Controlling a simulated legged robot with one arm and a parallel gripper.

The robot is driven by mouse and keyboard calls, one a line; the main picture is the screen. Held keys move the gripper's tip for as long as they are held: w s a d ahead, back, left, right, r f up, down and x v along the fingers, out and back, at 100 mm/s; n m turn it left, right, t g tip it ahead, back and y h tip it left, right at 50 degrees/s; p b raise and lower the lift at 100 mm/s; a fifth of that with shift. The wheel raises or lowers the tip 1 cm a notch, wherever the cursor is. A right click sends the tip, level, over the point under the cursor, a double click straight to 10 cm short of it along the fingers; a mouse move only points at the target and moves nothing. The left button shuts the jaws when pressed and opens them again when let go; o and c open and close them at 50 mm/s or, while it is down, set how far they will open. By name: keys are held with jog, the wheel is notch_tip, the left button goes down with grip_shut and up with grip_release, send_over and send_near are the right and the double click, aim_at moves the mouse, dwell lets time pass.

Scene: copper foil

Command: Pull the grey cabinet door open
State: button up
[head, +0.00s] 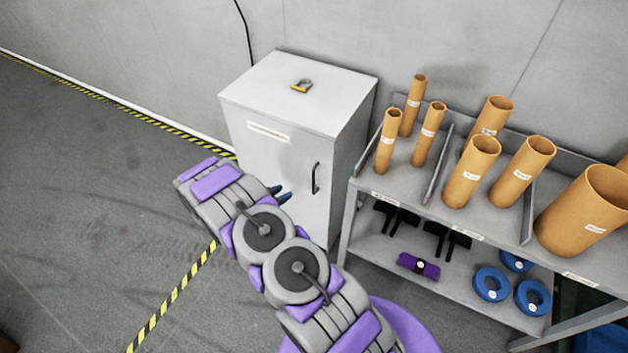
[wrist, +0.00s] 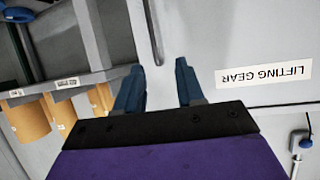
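The grey cabinet (head: 270,95) stands against the wall, its front door (head: 290,165) shut. A dark vertical bar handle (head: 316,178) is on the door's right side. My gripper (head: 281,194) is in front of the door, left of the handle in the head view and partly hidden by my arm. In the wrist view, which is upside down, my gripper (wrist: 160,65) has its two blue fingers apart with nothing between them. The handle (wrist: 153,30) shows beyond the fingertips, its near end roughly in line with the gap. I see no contact with it.
A metal shelf (head: 365,215) with several cardboard tubes (head: 471,172) and blue rings (head: 491,284) stands close to the cabinet's right. A padlock-like item (head: 301,86) lies on the cabinet top. Floor to the left is clear, with yellow-black tape (head: 175,293).

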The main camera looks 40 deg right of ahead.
aim_at(313, 180)
jog(key=shift+h, duration=0.3)
jog(key=b+x, duration=0.1)
jog(key=x, duration=0.5)
jog(key=s+b+x, duration=0.1)
jog(key=x, duration=0.4)
jog(key=b+x, duration=0.2)
jog(key=x, duration=0.4)
jog(key=shift+s+d+f, duration=0.2)
jog(key=shift+d+f, duration=0.1)
jog(key=shift+d, duration=0.1)
jog(key=shift+a, duration=0.1)
jog(key=shift+c, duration=0.3)
grip_shut()
